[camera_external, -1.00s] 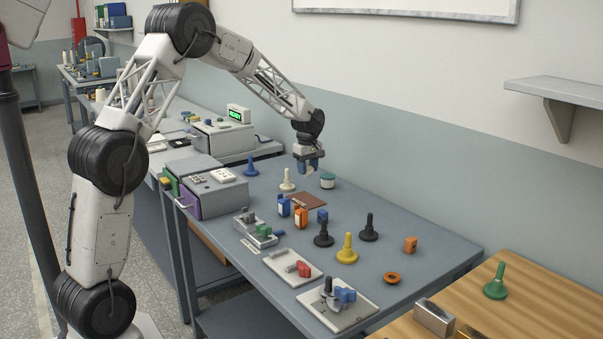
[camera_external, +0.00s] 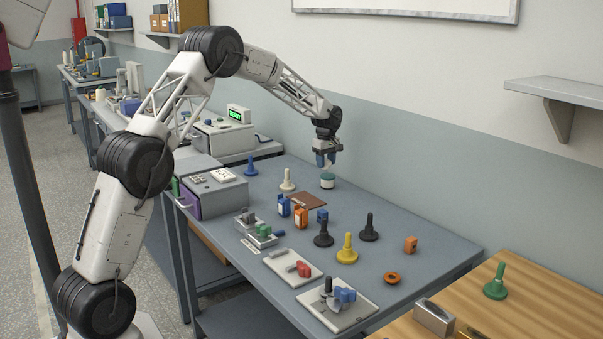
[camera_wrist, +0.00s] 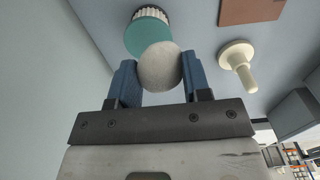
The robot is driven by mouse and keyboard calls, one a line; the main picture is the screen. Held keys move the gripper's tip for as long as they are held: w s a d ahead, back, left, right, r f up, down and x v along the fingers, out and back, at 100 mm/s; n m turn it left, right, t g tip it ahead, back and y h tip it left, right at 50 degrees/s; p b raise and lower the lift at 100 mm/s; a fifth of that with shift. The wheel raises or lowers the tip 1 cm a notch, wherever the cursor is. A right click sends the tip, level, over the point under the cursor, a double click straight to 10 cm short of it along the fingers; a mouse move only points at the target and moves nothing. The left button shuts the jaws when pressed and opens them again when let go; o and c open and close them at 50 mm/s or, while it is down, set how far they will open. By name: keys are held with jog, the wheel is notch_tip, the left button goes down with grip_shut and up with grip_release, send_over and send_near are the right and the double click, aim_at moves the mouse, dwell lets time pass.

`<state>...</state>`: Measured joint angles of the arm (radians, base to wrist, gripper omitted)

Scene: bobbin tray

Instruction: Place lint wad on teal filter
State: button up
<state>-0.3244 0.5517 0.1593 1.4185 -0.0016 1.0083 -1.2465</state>
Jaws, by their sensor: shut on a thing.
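My gripper (camera_external: 326,160) is shut on the lint wad, a pale rounded lump (camera_wrist: 160,67) held between the blue fingers in the wrist view. In the external view only a small pale part of the wad shows below the fingers. The teal filter (camera_external: 328,181) is a short cylinder with a white ribbed side and a teal top, standing on the grey table. It also shows in the wrist view (camera_wrist: 146,42), partly hidden behind the wad. The gripper and wad are above the filter; the gap between wad and filter is small and hard to judge.
A cream knobbed peg (camera_external: 287,181) and a brown flat pad (camera_external: 308,200) are near the filter. Blue and orange bottles, black and yellow pegs stand farther forward on the table (camera_external: 440,262). The wall is close behind the filter.

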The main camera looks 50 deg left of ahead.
aim_at(331, 176)
jog(key=shift+w+a, duration=0.25)
jog(key=shift+w, duration=0.55)
jog(key=shift+f, duration=0.2)
jog(key=shift+f, duration=1.6)
jog(key=shift+f, duration=0.15)
jog(key=o, duration=0.9)
jog(key=shift+r, duration=6.15)
